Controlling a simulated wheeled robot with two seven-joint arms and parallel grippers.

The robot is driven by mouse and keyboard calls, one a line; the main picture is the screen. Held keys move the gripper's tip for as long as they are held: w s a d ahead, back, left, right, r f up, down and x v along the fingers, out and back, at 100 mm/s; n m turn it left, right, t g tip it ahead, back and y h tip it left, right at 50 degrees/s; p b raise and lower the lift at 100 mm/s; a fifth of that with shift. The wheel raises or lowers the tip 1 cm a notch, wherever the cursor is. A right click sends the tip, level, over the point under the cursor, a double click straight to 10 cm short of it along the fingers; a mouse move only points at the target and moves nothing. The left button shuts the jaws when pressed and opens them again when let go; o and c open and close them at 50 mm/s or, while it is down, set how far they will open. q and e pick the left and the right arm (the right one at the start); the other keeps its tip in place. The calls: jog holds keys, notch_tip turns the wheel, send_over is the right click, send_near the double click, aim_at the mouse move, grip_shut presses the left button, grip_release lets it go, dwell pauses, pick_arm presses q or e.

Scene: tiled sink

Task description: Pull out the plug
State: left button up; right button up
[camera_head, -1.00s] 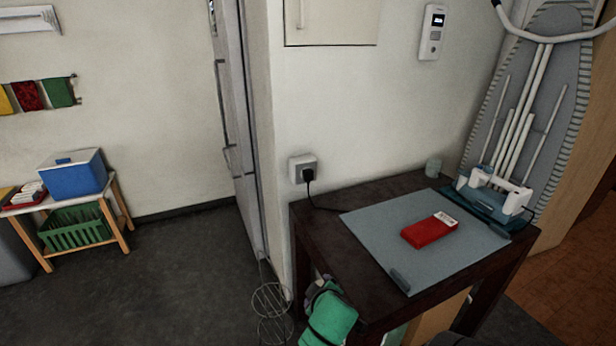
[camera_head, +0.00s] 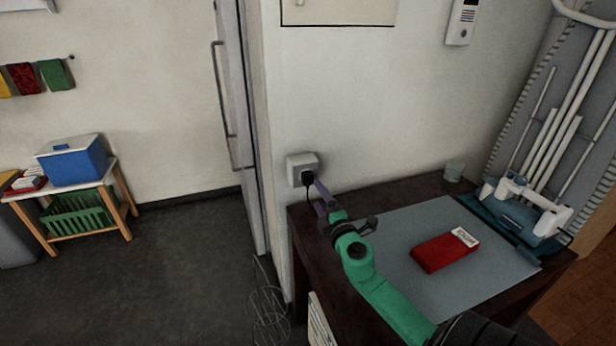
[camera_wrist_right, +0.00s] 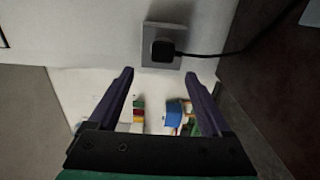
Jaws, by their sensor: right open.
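The black plug (camera_head: 308,178) sits in a white wall socket (camera_head: 297,166) just above the dark table's left back corner. In the right wrist view the plug (camera_wrist_right: 162,50) is in the socket plate (camera_wrist_right: 172,29), and its cord runs off to the right. My right gripper (camera_head: 319,192) is close to the plug, a little below and right of it in the head view. In the wrist view its two purple fingers (camera_wrist_right: 159,73) are spread apart, empty, with the plug just beyond and between their tips. My left gripper is not in view.
The dark table (camera_head: 405,191) stands below the socket against the wall. On it are a grey mat (camera_head: 400,225), a red box (camera_head: 441,254), a glass (camera_head: 454,170) and a blue-and-white device (camera_head: 520,208). A tall fridge door (camera_head: 240,130) stands left of the socket.

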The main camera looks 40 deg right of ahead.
aim_at(309, 181)
jog(key=x, duration=0.5)
jog(key=shift+d+f, duration=0.15)
jog(key=shift+d, duration=0.1)
jog(key=b+x, duration=0.1)
jog(key=x, duration=0.2)
jog(key=shift+w+d+f, duration=0.1)
jog(key=shift+w+f, duration=0.05)
jog(key=shift+w+d, duration=0.1)
jog(key=shift+w, duration=0.3)
pick_arm(q)
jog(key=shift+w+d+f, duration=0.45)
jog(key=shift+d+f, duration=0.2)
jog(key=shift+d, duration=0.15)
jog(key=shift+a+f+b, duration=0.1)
jog(key=shift+b, duration=0.25)
pick_arm(e)
grip_shut()
